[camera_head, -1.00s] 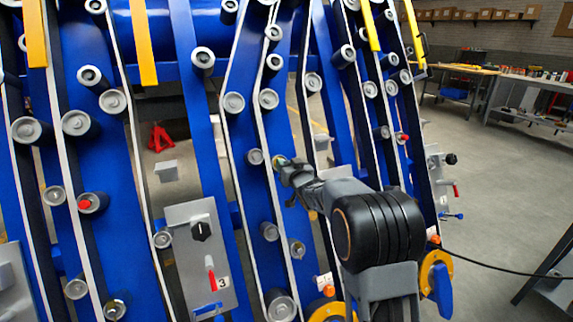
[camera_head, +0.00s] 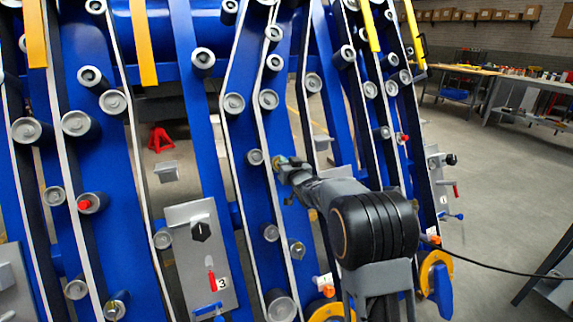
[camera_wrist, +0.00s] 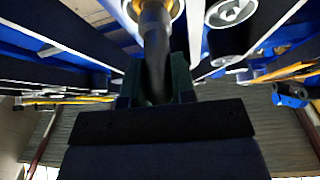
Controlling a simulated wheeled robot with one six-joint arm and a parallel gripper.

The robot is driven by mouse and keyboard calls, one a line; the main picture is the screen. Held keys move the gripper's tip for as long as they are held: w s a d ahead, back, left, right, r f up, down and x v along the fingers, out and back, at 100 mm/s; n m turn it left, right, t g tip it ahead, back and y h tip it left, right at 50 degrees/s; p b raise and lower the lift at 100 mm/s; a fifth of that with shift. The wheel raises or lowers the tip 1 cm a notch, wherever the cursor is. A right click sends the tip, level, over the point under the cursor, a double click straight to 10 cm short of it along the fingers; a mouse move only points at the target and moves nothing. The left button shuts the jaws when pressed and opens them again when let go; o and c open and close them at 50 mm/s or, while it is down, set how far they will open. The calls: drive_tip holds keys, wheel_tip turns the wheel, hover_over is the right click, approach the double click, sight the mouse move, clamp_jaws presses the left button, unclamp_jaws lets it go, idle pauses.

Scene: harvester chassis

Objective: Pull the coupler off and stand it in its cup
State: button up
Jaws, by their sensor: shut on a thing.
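My gripper (camera_head: 286,171) is at the blue chassis plate in the middle of the head view, next to a small brass-coloured fitting (camera_head: 277,161). In the wrist view my gripper (camera_wrist: 155,88) is shut on a dark cylindrical piece, the coupler (camera_wrist: 155,40). The coupler's upper end meets a round silver and brass port (camera_wrist: 172,6) at the top edge. I cannot tell whether it is seated there or just clear of it. In the head view my gripper mostly hides the coupler. I cannot make out its cup for certain.
Rollers and belts crowd the blue side plates around my gripper. A grey panel (camera_head: 180,270) marked 3 with a red lever stands at lower left. A grey bracket (camera_head: 167,172) shows through a gap. Workbenches (camera_head: 520,90) stand at back right, with open floor before them.

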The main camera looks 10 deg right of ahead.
clamp_jaws()
drive_tip(key=shift+s+d+r, duration=0.15)
drive_tip(key=shift+s+r, duration=0.35)
drive_tip(key=shift+s, duration=0.3)
drive_tip(key=shift+s+d+r, duration=0.15)
drive_tip(key=shift+s+r, duration=0.3)
drive_tip(key=shift+s, duration=0.3)
